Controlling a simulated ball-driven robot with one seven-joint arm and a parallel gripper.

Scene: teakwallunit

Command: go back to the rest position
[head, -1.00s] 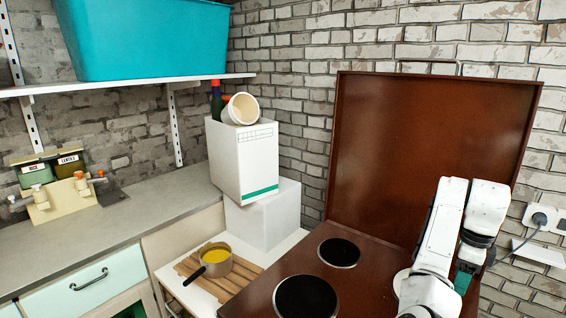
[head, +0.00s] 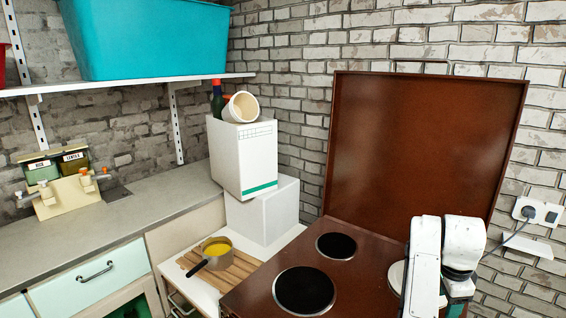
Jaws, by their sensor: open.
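My white arm (head: 424,262) stands folded at the lower right, in front of the brown cooker (head: 370,272). Its bent link with a dark and teal part (head: 459,287) points down at the right. The fingertips of my gripper do not show, so I cannot see the jaws. No object shows held by the arm.
The cooker's raised brown lid (head: 420,140) stands behind the arm. White boxes (head: 243,157) are stacked in the corner. A socket with a cable (head: 538,211) is on the right wall.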

